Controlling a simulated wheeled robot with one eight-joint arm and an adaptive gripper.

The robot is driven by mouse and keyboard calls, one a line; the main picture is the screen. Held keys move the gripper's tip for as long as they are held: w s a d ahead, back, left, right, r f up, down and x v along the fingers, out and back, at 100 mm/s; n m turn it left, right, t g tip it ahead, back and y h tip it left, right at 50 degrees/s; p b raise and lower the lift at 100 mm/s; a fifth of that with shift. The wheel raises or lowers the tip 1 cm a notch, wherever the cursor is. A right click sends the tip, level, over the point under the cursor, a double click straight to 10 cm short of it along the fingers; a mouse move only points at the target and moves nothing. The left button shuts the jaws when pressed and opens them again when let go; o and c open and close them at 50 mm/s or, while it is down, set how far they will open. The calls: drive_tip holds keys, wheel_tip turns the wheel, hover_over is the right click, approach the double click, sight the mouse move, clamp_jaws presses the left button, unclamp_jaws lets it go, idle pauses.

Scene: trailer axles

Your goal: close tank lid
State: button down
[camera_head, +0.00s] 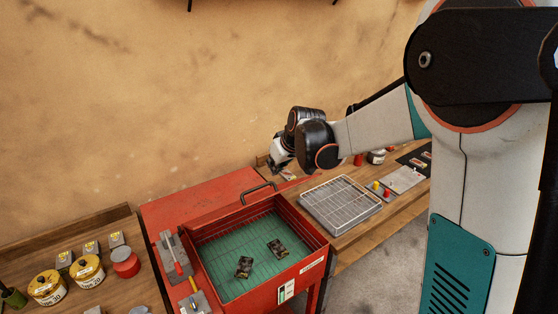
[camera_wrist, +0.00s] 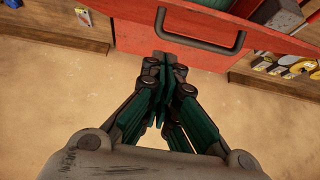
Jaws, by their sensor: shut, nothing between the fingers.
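The red tank (camera_head: 312,262) stands open, with a green interior and two dark parts (camera_head: 277,249) lying inside. Its red lid (camera_head: 205,196) is raised at the back, towards the wall. A dark bar handle (camera_head: 258,188) shows by the lid and is also near the top of the wrist view (camera_wrist: 200,48). My gripper (camera_head: 283,165) is above and behind the tank, near the lid's right side. In the wrist view my gripper (camera_wrist: 164,62) is shut and empty, its fingertips just below the handle in the picture. Whether they touch the red panel is unclear.
A wire tray (camera_head: 342,205) sits on the wooden bench right of the tank, with small items beyond it. Tools (camera_head: 176,255) lie by the tank's left edge. The tan wall is close behind.

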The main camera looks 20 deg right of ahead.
drive_tip(key=x, duration=0.3)
drive_tip(key=shift+s, duration=0.15)
drive_tip(key=shift+s+d+f, duration=0.35)
drive_tip(key=shift+s+f, duration=0.65)
drive_tip(key=shift+s, duration=0.2)
drive_tip(key=shift+d+f, duration=0.1)
drive_tip(key=shift+f, duration=0.2)
drive_tip(key=shift+s, duration=0.15)
